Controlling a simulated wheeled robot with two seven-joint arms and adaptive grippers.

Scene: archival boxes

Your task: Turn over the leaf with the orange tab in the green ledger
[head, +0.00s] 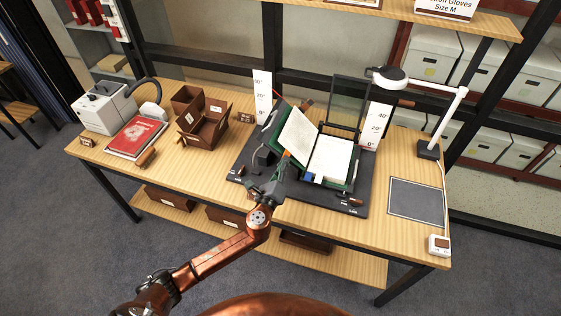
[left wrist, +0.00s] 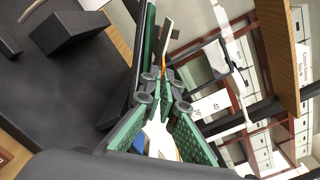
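The green ledger (head: 350,184) lies open on a dark cradle at the middle of the table. Its left side (head: 297,136) slopes up and its right page (head: 330,158) lies flatter. The orange tab (head: 287,153) shows at the lower edge of the left side. A blue tab (head: 308,178) sits at the front of the right page. My left gripper (head: 284,167) reaches the ledger's front edge. In the left wrist view its fingers (left wrist: 164,76) converge, closed on the orange tab (left wrist: 163,62); the exact contact is partly hidden. My right gripper is out of view.
A magnifier lamp (head: 428,84) and a clear upright panel (head: 348,100) stand behind and right of the ledger. Height scales (head: 263,97) flank it. A red book (head: 136,136) and brown boxes (head: 203,120) are left. A grey mat (head: 416,201) lies bare at right.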

